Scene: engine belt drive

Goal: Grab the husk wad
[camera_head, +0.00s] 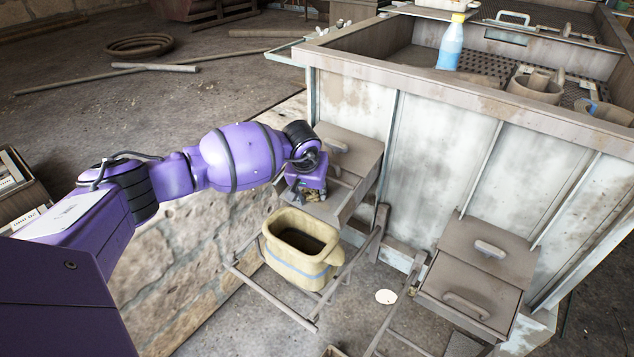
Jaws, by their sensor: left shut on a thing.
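My left arm reaches in from the left, and my left gripper (306,192) points down at the front of a grey-brown metal box. It is shut on a small, rough, yellow-brown wad, the husk wad (314,196), which shows only in part at the fingertips. The gripper hides the rest of it. The wad is just above the far rim of a cream bucket with a blue stripe (290,270). I cannot tell whether the wad touches the box behind it. My right gripper is not in view.
The bucket stands on a thin metal frame (270,298). The metal box (350,150) is fixed to a large weathered bin (440,140); a second box (478,275) is at right. A blue bottle (451,45) stands on top. A stone wall is below my arm.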

